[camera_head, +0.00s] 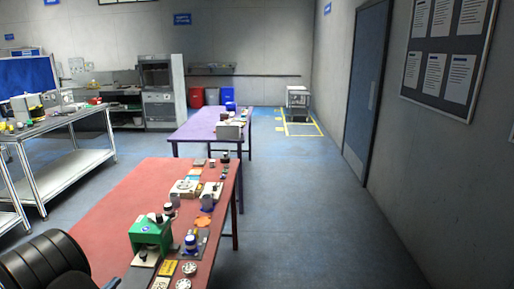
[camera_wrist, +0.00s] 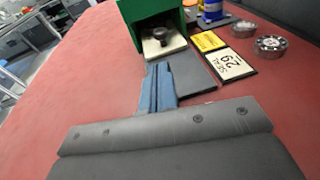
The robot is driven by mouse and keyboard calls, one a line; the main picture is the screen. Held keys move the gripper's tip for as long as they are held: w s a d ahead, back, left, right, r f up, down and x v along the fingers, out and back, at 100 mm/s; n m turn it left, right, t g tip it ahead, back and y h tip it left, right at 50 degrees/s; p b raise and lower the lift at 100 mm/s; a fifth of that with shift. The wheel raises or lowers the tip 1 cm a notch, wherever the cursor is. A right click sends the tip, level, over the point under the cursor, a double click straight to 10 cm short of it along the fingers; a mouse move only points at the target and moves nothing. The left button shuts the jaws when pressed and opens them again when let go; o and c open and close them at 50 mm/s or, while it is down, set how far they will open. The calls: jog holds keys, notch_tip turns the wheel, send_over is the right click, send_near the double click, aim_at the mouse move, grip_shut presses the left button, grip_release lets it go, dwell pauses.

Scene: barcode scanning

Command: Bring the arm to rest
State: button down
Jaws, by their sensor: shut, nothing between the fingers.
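My gripper (camera_wrist: 160,72) shows in the wrist view as two blue fingers pressed together, shut with nothing between them. It is over the red table (camera_wrist: 95,85), in front of a green box-like device (camera_wrist: 126,20). A dark flat plate (camera_wrist: 192,72) lies just right of the fingertips. Whether the fingers touch the plate cannot be told. In the head view the green device (camera_head: 150,238) stands near the front of the red table (camera_head: 105,205). My gripper cannot be made out clearly there.
A blue container (camera_wrist: 212,10) stands behind. Several small items line the table's right side. Open floor (camera_head: 310,215) lies right of the table.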

jog(key=x, duration=1.1)
jog(key=shift+w, duration=0.4)
jog(key=c, duration=1)
grip_release()
jog(key=o, duration=0.4)
jog(key=shift+d+r, duration=0.1)
jog(key=shift+r, duration=0.2)
jog(key=shift+c, duration=0.2)
jog(key=o, duration=0.6)
jog(key=r, duration=0.1)
jog(key=r+g, duration=0.1)
jog(key=s+r, duration=0.1)
jog(key=shift+d+g, duration=0.3)
jog(key=shift+o, duration=0.2)
jog(key=s+r+n+g+y, duration=0.25)
jog(key=s+r+g, duration=0.25)
jog(key=s+r, duration=0.45)
send_near(143, 254)
jog(key=r, duration=0.1)
jog(key=shift+w+m, duration=0.35)
jog(key=shift+w, duration=0.1)
